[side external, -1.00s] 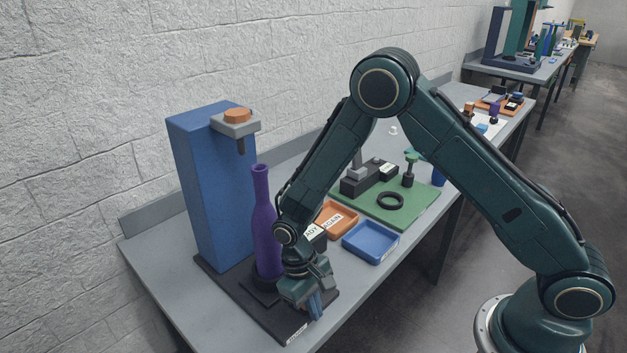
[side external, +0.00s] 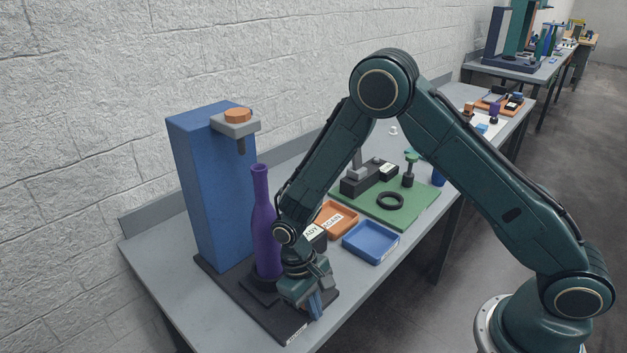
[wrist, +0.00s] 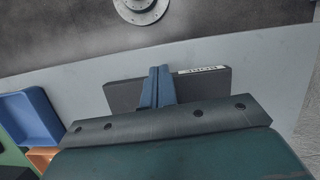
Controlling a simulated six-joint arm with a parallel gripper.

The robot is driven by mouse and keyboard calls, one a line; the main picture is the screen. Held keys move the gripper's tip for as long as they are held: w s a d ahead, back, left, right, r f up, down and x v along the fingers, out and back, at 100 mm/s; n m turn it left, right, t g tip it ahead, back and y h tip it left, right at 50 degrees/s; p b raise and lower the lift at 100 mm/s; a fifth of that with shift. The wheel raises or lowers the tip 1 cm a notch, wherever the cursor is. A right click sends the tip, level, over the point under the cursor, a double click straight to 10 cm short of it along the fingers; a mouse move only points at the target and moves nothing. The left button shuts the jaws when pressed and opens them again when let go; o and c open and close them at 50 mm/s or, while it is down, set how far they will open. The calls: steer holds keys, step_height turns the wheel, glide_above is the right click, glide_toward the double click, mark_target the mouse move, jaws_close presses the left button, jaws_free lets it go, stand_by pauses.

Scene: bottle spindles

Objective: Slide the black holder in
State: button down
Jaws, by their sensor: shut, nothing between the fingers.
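The black holder (side external: 259,292) stands on the dark base plate (side external: 230,302) in the side view, with the purple bottle (side external: 263,225) upright on it. My gripper (side external: 315,305) is low at the front of the plate, to the right of the holder and bottle. Its blue fingers are together and hold nothing. In the wrist view the shut fingers (wrist: 157,87) are over the dark plate (wrist: 205,88), which bears a white label. The holder and bottle do not show in the wrist view. I cannot tell whether the fingers touch the holder.
A blue column (side external: 205,185) with a grey arm and orange knob (side external: 238,114) rises behind the bottle. A blue tray (side external: 370,243), an orange tray (side external: 337,220) and a green mat (side external: 415,207) lie to the right. The table's front edge is close to my gripper.

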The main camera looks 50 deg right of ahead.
steer(key=shift+s+m+t, duration=0.15)
steer(key=shift+s+t, duration=0.3)
steer(key=shift+t, duration=0.35)
steer(key=shift+s+m+t, duration=0.15)
steer(key=shift+s+t, duration=0.3)
steer(key=shift+t, duration=0.35)
steer(key=shift+s+r, duration=0.1)
steer(key=shift+r, duration=0.05)
steer(key=s+r, duration=0.3)
steer(key=r, duration=0.2)
steer(key=shift+r, duration=0.35)
steer(key=shift+r, duration=0.1)
stand_by(0.4)
